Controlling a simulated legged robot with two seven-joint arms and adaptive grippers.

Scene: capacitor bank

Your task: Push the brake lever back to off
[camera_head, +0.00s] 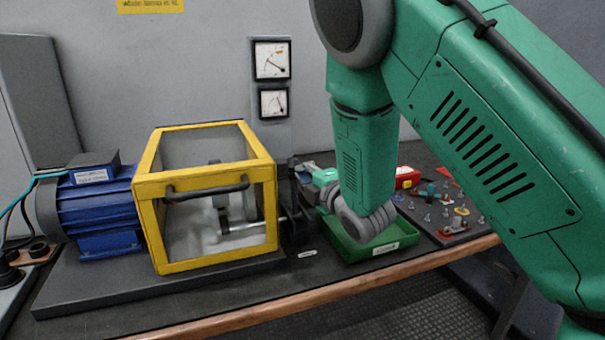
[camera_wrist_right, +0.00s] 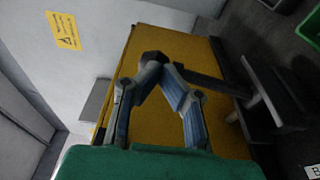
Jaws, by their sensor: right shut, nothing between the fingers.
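The brake lever shows in the right wrist view as a dark bar (camera_wrist_right: 212,82) with a dark knob-like end at the fingertips. It runs toward dark brackets on the right. My right gripper (camera_wrist_right: 158,68) is shut and empty, its fingertips meeting at that dark end; I cannot tell whether they touch it. In the head view my right gripper (camera_head: 303,177) is small, just right of the yellow-framed guard (camera_head: 205,265). The lever is hard to make out there among dark parts beside the guard. My left gripper is not in view.
A blue motor (camera_head: 98,212) stands left of the guard on a dark base. Two gauges (camera_head: 271,60) hang on the wall. The bench has a wooden front edge (camera_head: 240,318).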

